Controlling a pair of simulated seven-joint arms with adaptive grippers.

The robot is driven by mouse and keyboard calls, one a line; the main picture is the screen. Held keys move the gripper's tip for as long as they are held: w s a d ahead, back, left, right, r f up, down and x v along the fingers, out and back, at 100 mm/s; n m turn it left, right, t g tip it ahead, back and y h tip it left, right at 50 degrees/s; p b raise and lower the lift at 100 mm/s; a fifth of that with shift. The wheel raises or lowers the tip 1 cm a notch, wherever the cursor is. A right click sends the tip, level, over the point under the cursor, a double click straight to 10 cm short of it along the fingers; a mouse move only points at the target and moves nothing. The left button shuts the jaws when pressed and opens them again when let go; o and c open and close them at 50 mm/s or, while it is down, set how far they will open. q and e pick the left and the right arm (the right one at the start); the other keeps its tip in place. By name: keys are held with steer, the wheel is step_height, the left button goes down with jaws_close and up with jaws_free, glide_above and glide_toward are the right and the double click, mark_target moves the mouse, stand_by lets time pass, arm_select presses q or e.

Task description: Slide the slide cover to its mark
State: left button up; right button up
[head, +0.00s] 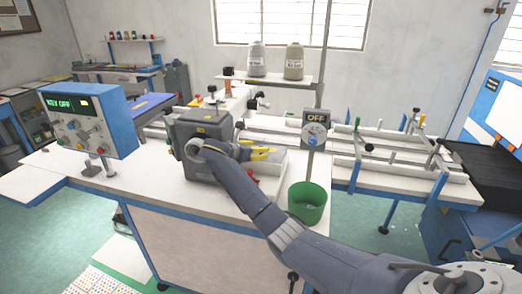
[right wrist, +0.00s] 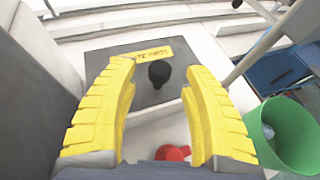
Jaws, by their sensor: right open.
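My right gripper (head: 268,152) reaches over the sewing machine's bed in the head view. In the right wrist view its two yellow fingers (right wrist: 159,68) are apart. A dark grey flat plate (right wrist: 125,62), apparently the slide cover, lies beyond them. It bears a yellow label (right wrist: 152,50), partly hidden by the left finger, and a black knob (right wrist: 159,74). The knob shows between the fingertips in the picture, with no contact visible. I cannot make out a mark. The plate is not clear in the head view. My left gripper is not in view.
A red knob (right wrist: 173,153) lies near the finger bases in the right wrist view. A green bin (head: 307,203) stands right of the machine. The grey machine head (head: 196,140) is close left of the gripper. A post with an OFF dial (head: 315,132) rises at right.

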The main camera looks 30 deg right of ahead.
steer(key=shift+x, duration=1.45)
jaws_close()
